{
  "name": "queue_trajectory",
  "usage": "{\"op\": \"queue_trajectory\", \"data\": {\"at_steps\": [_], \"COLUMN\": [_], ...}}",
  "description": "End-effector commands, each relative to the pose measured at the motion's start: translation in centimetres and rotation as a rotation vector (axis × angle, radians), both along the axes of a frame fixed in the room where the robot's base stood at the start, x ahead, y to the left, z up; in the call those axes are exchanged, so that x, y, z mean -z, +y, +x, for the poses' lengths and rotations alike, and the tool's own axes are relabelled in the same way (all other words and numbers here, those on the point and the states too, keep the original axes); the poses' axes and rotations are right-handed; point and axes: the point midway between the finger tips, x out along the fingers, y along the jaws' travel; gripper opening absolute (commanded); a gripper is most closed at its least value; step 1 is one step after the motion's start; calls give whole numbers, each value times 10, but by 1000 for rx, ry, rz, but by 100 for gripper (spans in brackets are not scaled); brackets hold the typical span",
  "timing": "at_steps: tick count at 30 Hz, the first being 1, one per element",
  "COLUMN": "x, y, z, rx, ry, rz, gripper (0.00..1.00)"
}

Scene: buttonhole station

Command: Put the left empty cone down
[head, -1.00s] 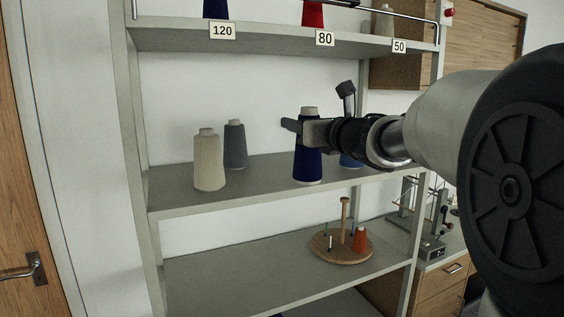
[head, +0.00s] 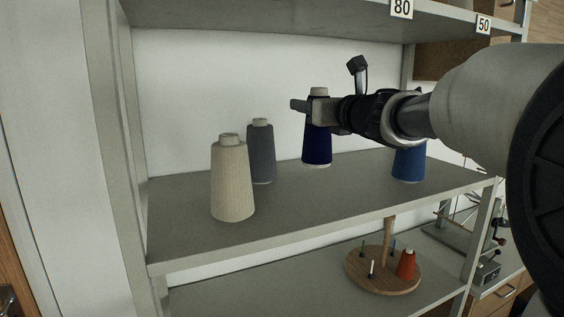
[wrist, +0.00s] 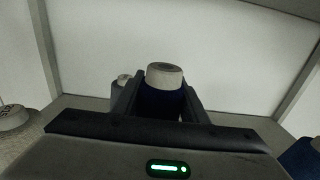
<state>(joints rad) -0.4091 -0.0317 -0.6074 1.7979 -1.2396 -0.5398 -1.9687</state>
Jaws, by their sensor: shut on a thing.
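My gripper (head: 316,108) is shut on a navy cone (head: 317,145), gripping its upper part below the pale tip. The cone is upright over the back part of the middle shelf (head: 200,245); I cannot tell if its base touches. In the wrist view the pale tip of the navy cone (wrist: 161,100) rises between the two fingers of my gripper (wrist: 163,92). A cream cone (head: 232,180) and a grey cone (head: 262,152) stand to its left, and a blue cone (head: 408,163) to its right. No cone in view looks plainly bare of thread.
The shelf is clear in front of the navy cone. A round wooden stand (head: 383,277) with an orange-red spool (head: 406,264) is on the shelf below. An upper shelf (head: 270,16) with number tags and a left upright (head: 118,140) bound the space.

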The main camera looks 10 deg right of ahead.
Motion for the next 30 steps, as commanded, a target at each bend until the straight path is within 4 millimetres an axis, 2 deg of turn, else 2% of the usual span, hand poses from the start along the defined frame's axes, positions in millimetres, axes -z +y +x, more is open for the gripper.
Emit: {"op": "queue_trajectory", "data": {"at_steps": [1,3,10,15,18,28,29,30], "x": [16,28,51,76,83,86,84,84], "y": [0,1,0,0,0,0,0,0], "z": [0,0,0,0,0,0,0,0], "rx": [0,0,0,0,1,1,1,1], "ry": [5,5,1,3,1,-1,0,0], "rz": [2,2,1,0,0,-1,-1,-1], "gripper": [5,5,5,5,5,5,44,51]}}
